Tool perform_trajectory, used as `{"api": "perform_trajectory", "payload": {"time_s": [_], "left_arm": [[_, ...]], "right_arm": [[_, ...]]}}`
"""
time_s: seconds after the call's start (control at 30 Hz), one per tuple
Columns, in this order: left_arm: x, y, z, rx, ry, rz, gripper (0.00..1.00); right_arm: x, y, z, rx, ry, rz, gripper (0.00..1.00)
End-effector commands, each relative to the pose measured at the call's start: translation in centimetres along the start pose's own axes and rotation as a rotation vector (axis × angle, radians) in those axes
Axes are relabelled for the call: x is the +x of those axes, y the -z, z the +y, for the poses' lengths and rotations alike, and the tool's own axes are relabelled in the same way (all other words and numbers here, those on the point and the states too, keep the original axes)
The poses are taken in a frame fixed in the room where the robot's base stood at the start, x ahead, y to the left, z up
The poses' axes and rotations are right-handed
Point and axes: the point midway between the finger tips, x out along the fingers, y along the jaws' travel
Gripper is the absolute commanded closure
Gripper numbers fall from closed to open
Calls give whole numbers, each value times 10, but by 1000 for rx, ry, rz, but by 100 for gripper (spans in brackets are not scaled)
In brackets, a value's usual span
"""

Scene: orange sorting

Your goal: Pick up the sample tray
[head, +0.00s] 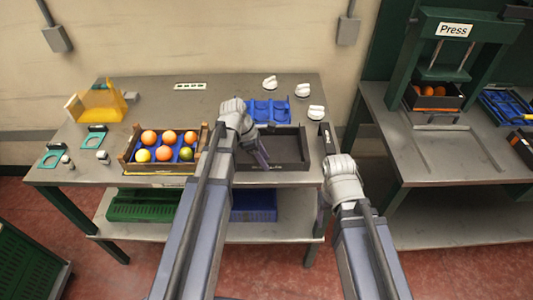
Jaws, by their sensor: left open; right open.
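I cannot tell for sure which thing is the sample tray. A blue slotted tray (268,109) sits at the back of the table, behind a dark open bin (290,164) that looks empty. To the left, a brown crate (127,160) with a blue insert holds several orange, yellow and green fruits. My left gripper (262,158) is open and points down over the left part of the dark bin, holding nothing visible. My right gripper (326,196) is open by the table's front right corner, largely hidden by its own wrist. Neither gripper touches the blue tray.
White knobbed items (316,112) stand right of the blue tray. A yellow stand (102,103) and teal rings (52,155) are at the left. A small dark block (326,138) sits at the right edge. A green press (454,45) stands on another table (440,152).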

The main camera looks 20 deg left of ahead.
Motion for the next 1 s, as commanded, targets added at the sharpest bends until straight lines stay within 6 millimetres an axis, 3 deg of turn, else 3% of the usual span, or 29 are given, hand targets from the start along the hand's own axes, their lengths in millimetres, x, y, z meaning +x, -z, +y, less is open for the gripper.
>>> {"api": "perform_trajectory", "payload": {"time_s": [0.03,0.13,0.43,0.8,1.0], "left_arm": [[14,2,0,1,0,0,55],[23,2,0,0,0,0,55],[22,0,0,-1,0,0,57],[22,0,0,-1,0,0,98],[23,0,0,-1,0,0,100]], "right_arm": [[14,1,-1,0,0,0,35],[22,1,-2,0,0,0,35],[21,1,-2,0,0,0,35],[21,1,-2,0,0,0,35],[21,1,-2,0,0,0,35]]}}
